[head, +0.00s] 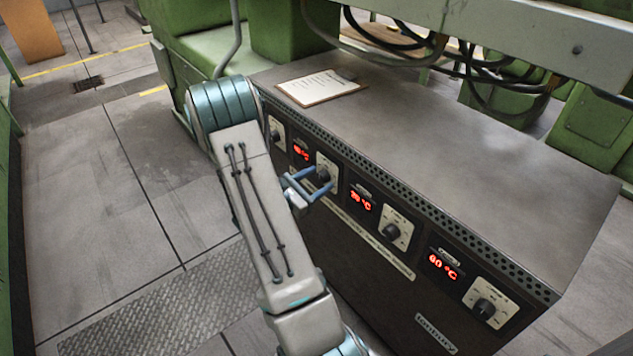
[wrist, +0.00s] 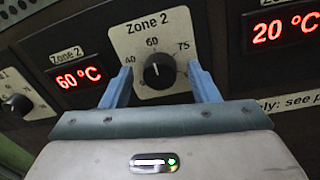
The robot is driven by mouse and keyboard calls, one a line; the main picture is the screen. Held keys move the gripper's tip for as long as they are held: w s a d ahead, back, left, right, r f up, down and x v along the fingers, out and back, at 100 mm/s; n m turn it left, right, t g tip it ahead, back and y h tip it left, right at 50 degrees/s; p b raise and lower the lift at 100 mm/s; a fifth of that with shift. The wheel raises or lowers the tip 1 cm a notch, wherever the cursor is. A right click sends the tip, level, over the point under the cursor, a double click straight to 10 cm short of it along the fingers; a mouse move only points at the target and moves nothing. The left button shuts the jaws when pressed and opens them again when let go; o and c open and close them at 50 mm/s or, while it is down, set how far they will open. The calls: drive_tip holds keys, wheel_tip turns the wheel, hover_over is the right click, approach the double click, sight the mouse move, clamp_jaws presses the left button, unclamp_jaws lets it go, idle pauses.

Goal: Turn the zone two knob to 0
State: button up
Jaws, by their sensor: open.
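The zone two knob (wrist: 159,71) is a round black dial on a cream plate marked "Zone 2", with 40, 60 and 75 readable around it. Its white mark points up, near 60. The red display (wrist: 78,77) to its left reads 60 °C. My gripper (wrist: 159,66) is open, with one blue finger on each side of the knob; I cannot tell whether either touches it. In the head view my gripper (head: 308,183) is at the second knob (head: 324,174) from the far end of the cabinet. The lower part of the dial scale is hidden or unreadable.
The dark control cabinet (head: 440,170) carries other knobs, including the third (head: 391,232) and the nearest (head: 484,309). A neighbouring display (wrist: 284,26) reads 20 °C. A clipboard (head: 320,87) lies on top. Black cables hang above the cabinet. The floor at left is clear.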

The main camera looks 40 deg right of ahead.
drive_tip(key=c, duration=1)
drive_tip(key=shift+r+p, duration=0.1)
drive_tip(key=shift+p, duration=0.2)
